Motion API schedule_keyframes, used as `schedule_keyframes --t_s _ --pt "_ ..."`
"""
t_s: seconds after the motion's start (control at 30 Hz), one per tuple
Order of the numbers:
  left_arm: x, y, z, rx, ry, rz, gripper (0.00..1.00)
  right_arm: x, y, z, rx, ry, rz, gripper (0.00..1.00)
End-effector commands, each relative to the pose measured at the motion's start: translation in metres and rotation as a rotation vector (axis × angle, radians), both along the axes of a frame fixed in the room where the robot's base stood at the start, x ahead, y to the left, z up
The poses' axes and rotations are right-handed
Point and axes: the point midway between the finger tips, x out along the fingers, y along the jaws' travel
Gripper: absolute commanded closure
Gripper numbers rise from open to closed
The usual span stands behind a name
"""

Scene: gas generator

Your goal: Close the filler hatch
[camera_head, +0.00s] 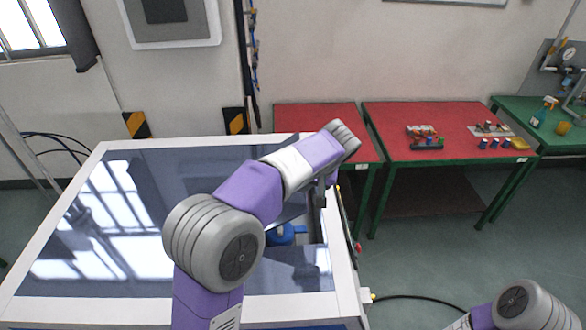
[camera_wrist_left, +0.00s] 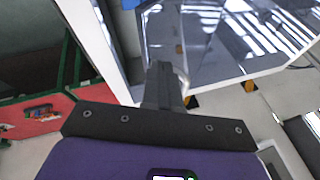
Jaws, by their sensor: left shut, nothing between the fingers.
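The generator has a glossy dark top in a white frame (camera_head: 70,165). Near its right side is an open recess with a blue part (camera_head: 283,235) inside, partly hidden by my left arm. I cannot make out the filler hatch lid clearly; my arm covers much of that area. My left gripper (camera_head: 320,195) points down at the right of the recess, with its fingers shut and empty. In the left wrist view, the shut fingers (camera_wrist_left: 165,75) are over the generator's edge, with the dark top (camera_wrist_left: 215,40) beyond. I cannot tell whether they touch anything. My right gripper is out of view.
Red-topped tables (camera_head: 385,120) with small parts stand behind and to the right. A green table (camera_head: 555,135) is at the far right. A black cable (camera_head: 420,298) runs from the generator's right side across the open floor. Part of my right arm shows at bottom right.

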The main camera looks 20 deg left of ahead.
Motion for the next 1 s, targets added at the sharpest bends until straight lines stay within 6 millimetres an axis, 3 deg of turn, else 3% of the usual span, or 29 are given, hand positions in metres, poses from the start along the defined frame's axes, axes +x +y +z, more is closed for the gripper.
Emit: schedule_keyframes --t_s 0.3,0.5,0.7,1.0 --pt "0.016 -0.04 -0.066 0.261 0.116 -0.002 1.0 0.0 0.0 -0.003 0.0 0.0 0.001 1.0" --pt "0.021 -0.051 -0.098 0.257 0.115 0.001 1.0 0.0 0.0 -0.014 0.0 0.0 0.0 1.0" --pt "0.023 -0.056 -0.118 0.255 0.113 0.001 1.0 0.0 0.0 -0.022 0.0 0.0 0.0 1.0" --pt "0.024 -0.059 -0.128 0.253 0.113 0.001 1.0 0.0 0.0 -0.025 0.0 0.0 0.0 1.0"
